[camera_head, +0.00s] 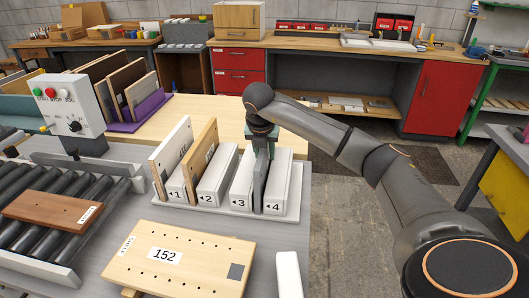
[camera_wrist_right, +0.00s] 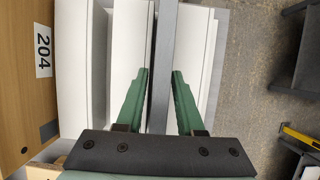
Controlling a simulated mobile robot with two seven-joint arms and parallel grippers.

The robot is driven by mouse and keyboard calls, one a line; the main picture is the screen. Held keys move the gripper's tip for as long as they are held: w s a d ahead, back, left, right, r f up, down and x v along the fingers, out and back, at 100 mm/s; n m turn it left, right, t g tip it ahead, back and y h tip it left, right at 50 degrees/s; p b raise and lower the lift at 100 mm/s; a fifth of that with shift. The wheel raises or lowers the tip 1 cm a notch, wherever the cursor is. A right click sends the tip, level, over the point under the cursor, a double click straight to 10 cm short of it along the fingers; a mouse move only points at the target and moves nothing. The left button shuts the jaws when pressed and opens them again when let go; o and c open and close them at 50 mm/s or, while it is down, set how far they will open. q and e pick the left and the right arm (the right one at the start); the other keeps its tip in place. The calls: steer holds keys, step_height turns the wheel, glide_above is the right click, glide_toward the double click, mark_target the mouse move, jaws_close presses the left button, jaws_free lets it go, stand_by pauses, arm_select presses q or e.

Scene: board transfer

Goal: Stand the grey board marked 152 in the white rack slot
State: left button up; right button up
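A grey board (camera_head: 261,172) stands upright in the white rack (camera_head: 228,210), in the gap between the blocks labelled 3 and 4. Any number on it is hidden. In the right wrist view its edge (camera_wrist_right: 165,45) runs between my green fingers. The number 152 shows on a light wooden board (camera_head: 200,262) with a grey patch, lying flat on the front table. My left gripper is not in view.
Two wooden boards, one pale (camera_head: 172,153) and one browner (camera_head: 201,152), stand in the rack's left gaps. The gap between blocks 2 and 3 is empty. A roller conveyor (camera_head: 45,240) carries a brown board (camera_head: 52,208). A control box (camera_head: 70,105) stands behind it.

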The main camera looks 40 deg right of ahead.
steer(key=shift+o, duration=1.2)
steer(key=shift+f, duration=0.1)
steer(key=v, duration=1.1)
steer(key=shift+s+r, duration=0.1)
steer(key=shift+r, duration=0.3)
steer(key=shift+s+a+r, duration=0.15)
steer(key=shift+a+r, duration=0.05)
steer(key=shift+r, duration=0.25)
steer(key=shift+f, duration=0.1)
